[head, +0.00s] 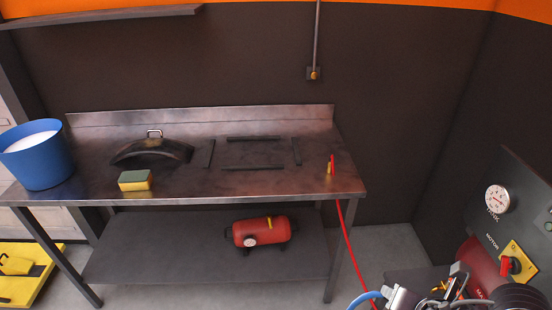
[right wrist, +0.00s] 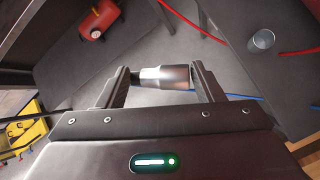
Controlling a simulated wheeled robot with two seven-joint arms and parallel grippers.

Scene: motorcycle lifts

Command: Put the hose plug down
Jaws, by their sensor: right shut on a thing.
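In the right wrist view my right gripper (right wrist: 162,77) is shut on the hose plug (right wrist: 165,77), a silvery metal cylinder lying crosswise between the two dark fingers. A dark part shows at its left end. A blue hose (right wrist: 243,97) shows beyond the right finger. The plug hangs over the floor, apart from any surface. In the head view a blue hose (head: 363,299) and a silvery part show at the bottom right edge, partly cut off; I cannot tell the plug clearly there. My left gripper is not in view.
A steel bench (head: 285,185) holds a blue bucket (head: 40,158), a sponge (head: 135,181) and a dark curved part (head: 150,151). A red hose (head: 347,235) hangs at its right end. A red tank (head: 262,231) sits on the lower shelf. A gauge panel (head: 520,225) stands right.

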